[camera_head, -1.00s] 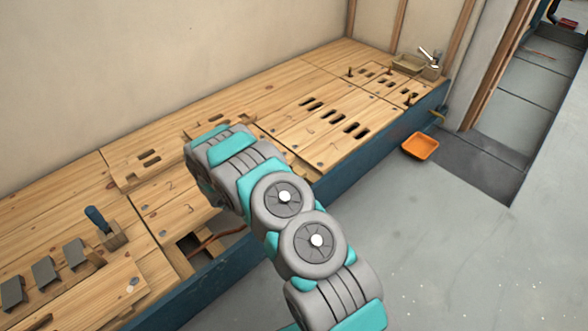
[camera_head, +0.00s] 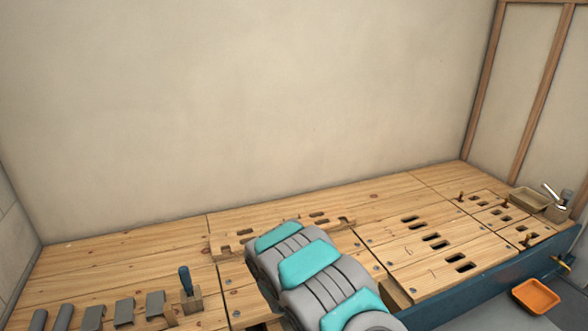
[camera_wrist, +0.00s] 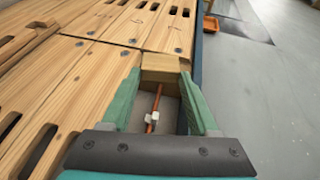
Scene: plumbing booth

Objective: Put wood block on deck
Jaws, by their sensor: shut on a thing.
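In the wrist view, my gripper (camera_wrist: 161,72) has its two teal fingers closed on a pale wood block (camera_wrist: 161,64) at the fingertips. The block is over or beside an opening along the deck's edge; I cannot tell whether it touches the deck. The deck (camera_wrist: 100,68) is of pale planks with dark slots and round screw heads, and lies mostly left of the fingers. In the head view, the deck (camera_head: 120,243) runs along the wall. My arm hides the gripper there, and I cannot make out the held block.
Between the fingers, a copper pipe (camera_wrist: 154,105) with a white fitting shows in the opening. A blue-handled tool (camera_head: 185,280) stands on the deck at left, near several grey pieces (camera_head: 125,311). A wooden tray (camera_head: 529,200) sits at the far right. An orange tray (camera_head: 535,296) lies on the floor.

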